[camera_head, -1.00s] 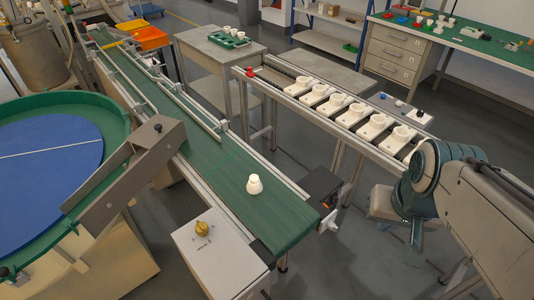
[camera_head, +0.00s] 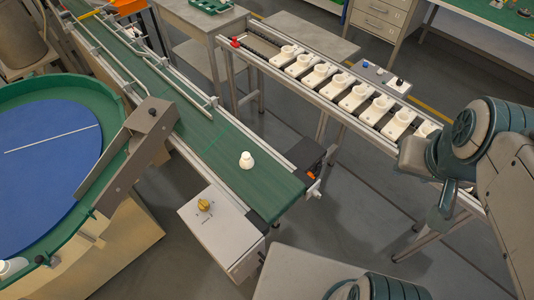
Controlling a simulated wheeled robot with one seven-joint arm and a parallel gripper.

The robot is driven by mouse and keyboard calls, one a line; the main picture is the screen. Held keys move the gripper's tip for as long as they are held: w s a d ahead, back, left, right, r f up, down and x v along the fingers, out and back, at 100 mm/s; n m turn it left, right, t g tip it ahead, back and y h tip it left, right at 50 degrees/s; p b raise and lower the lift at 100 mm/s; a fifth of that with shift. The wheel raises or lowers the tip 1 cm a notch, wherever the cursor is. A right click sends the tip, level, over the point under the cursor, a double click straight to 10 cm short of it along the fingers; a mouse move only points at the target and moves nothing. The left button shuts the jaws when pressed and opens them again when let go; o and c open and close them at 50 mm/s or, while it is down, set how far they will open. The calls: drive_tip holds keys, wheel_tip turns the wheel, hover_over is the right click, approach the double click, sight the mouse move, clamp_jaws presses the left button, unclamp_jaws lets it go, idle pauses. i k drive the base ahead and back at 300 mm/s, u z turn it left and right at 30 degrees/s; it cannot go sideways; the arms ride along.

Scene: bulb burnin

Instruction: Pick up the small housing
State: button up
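A small white housing (camera_head: 246,160) stands upright on the green conveyor belt (camera_head: 222,147), near the belt's front end. It is a stepped, roughly round piece, narrower at the top. Nothing touches it. My arm (camera_head: 490,135) comes in from the right side, well apart from the housing. The gripper's fingers cannot be made out in this view.
A rail with several white sockets on plates (camera_head: 351,97) runs behind the belt on the right. A blue rotary table with a green rim (camera_head: 92,98) is at left. A control box with a yellow knob (camera_head: 215,227) stands before the belt. Guide rails line the belt's far part.

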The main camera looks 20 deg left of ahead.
sight(246, 162)
drive_tip(key=z, duration=0.2)
drive_tip(key=i, duration=0.85)
drive_tip(key=u, duration=1.75)
